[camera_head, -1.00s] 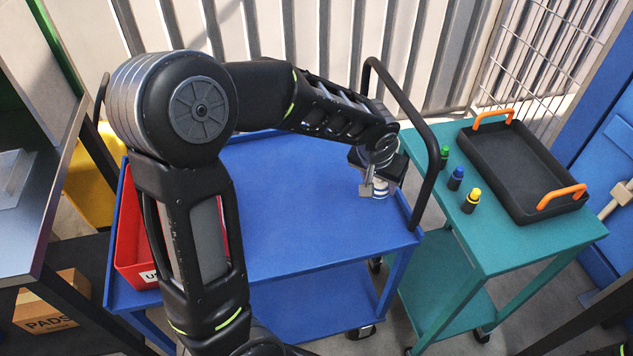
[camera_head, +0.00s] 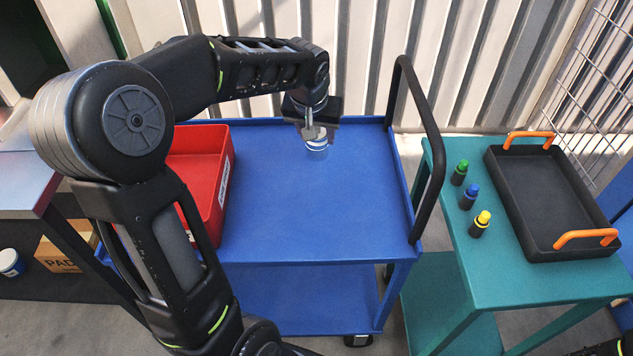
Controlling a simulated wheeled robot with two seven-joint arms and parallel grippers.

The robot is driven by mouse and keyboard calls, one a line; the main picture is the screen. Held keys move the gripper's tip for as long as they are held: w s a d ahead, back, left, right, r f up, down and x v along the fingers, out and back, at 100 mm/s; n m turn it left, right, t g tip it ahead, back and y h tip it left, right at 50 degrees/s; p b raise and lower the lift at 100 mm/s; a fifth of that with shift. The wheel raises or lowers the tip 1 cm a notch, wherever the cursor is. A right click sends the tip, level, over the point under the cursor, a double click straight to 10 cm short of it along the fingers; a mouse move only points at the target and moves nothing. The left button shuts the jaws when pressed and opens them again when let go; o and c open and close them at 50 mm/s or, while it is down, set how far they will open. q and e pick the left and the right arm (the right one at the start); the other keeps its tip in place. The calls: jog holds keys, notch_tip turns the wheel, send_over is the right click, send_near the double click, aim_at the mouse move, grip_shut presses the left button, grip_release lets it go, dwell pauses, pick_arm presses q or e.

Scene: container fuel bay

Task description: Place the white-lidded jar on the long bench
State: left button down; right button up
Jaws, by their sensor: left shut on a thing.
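My left gripper (camera_head: 314,122) is shut on a small jar (camera_head: 317,141) with a white band, held over the far part of the blue cart. The fingers hide much of the jar, and I cannot tell whether it touches the cart top. A grey worktop (camera_head: 22,182) at the left edge may be the long bench; my arm hides part of it. My right gripper is not in view.
The blue cart (camera_head: 300,210) has a red bin (camera_head: 220,190) at its left and a black handle at its right. A teal cart (camera_head: 510,285) carries a black tray (camera_head: 545,200) and several small bottles. A cardboard box (camera_head: 62,255) and white tub (camera_head: 10,262) are low left.

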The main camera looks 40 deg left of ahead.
aim_at(318, 153)
pick_arm(q)
jog(key=shift+f, duration=3.1)
jog(key=shift+f, duration=1.9)
jog(key=shift+b, duration=0.35)
jog(key=shift+f, duration=0.2)
jog(key=c, duration=0.7)
grip_release()
jog(key=shift+d+r, duration=0.1)
